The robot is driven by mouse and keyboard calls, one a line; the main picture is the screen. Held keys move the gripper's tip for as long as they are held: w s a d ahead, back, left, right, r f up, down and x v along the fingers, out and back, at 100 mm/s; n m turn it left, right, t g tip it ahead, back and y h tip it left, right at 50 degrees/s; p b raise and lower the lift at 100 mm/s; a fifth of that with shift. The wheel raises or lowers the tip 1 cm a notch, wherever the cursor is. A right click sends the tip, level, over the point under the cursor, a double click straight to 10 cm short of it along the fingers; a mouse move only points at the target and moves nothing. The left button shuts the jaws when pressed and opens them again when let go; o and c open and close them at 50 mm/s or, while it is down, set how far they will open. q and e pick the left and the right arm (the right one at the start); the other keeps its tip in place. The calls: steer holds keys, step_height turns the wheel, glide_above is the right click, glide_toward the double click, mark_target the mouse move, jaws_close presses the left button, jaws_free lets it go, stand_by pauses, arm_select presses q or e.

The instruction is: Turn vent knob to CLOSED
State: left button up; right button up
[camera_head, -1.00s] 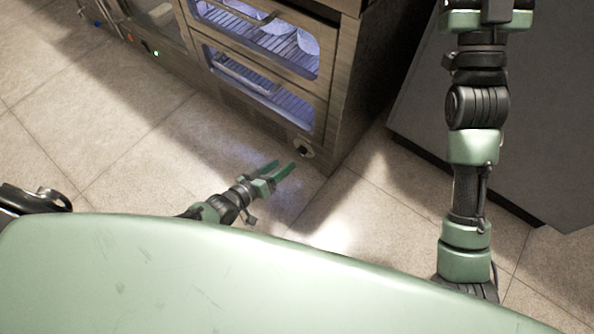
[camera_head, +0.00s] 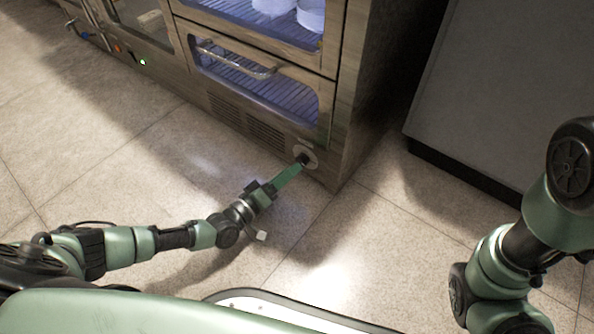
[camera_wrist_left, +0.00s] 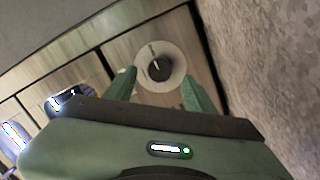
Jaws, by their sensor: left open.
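The vent knob (camera_head: 303,158) is a dark round knob on a pale disc, low on the cabinet front near its right corner. It also shows in the left wrist view (camera_wrist_left: 160,69), where a light mark runs from its centre toward the upper left on the disc. My left gripper (camera_head: 296,168) reaches toward it from the lower left, with its green fingertips close to the disc. In the wrist view the fingers are apart, one on each side of the knob and nearer the camera. I cannot tell whether they touch it. My right gripper is out of view.
The wooden cabinet (camera_head: 360,110) has a lit glass drawer (camera_head: 250,85) with a bar handle above the knob, and a slotted vent (camera_head: 245,120) left of it. A grey unit (camera_head: 490,90) stands to the right. The tiled floor (camera_head: 120,180) in front is clear.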

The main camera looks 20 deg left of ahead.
mark_target(301, 163)
arm_select(q)
steer(key=x, duration=0.1)
steer(key=b+x, duration=0.1)
steer(key=shift+w+d+f, duration=0.2)
steer(key=shift+w, duration=0.15)
steer(key=shift+w+d+r+b, duration=0.15)
steer(key=shift+w+d+b, duration=0.2)
steer(key=shift+w, duration=0.2)
steer(key=shift+a, duration=0.1)
jaws_close()
